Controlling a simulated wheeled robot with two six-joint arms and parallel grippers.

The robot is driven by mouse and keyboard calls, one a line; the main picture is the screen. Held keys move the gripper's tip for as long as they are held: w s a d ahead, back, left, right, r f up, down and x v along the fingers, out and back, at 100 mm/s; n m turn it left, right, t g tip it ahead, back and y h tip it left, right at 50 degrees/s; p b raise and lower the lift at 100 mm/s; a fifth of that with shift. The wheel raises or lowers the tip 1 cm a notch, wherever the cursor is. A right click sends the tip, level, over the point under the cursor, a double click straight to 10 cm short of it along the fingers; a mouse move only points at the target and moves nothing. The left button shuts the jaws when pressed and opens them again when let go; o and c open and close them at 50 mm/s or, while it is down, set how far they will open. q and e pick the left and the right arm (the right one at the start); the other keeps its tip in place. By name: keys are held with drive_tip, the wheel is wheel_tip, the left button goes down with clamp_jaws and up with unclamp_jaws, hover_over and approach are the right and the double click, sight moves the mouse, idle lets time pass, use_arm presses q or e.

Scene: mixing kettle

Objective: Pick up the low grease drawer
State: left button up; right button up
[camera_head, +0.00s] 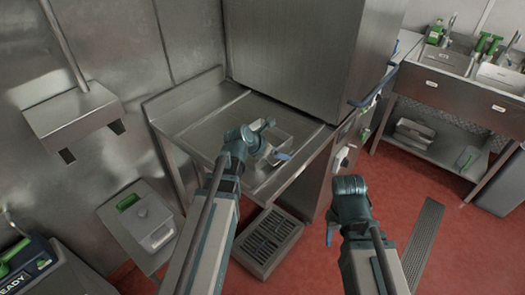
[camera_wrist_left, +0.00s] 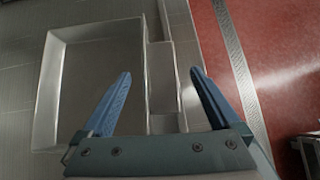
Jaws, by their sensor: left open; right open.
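A small open steel tray (camera_head: 294,128), which looks like the grease drawer, sits on the steel counter in the head view. In the left wrist view it is a shallow rectangular box (camera_wrist_left: 57,95) with a narrow stepped part along its right side. My left gripper (camera_head: 271,141) is open above the tray, partly covering it. In the left wrist view, the open fingers (camera_wrist_left: 160,75) straddle the stepped part, the left finger over the box's interior. Contact cannot be told. My right gripper (camera_head: 332,234) hangs over the floor, right of the counter, its fingers mostly hidden.
The steel counter (camera_head: 200,128) has a raised rim, with a large steel cabinet (camera_head: 295,50) behind. A slotted grate box (camera_head: 268,238) stands on the red floor below. A sink table (camera_head: 455,95) is at right. A grey bin with a green handle (camera_head: 140,222) stands at left.

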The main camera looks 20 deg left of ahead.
use_arm(q)
drive_tip(key=b+x, duration=0.2)
drive_tip(key=x, duration=0.1)
drive_tip(key=shift+w+f, duration=0.15)
drive_tip(key=shift+f, duration=0.2)
drive_tip(key=shift+r, duration=0.15)
drive_tip(key=shift+c, duration=0.6)
clamp_jaws()
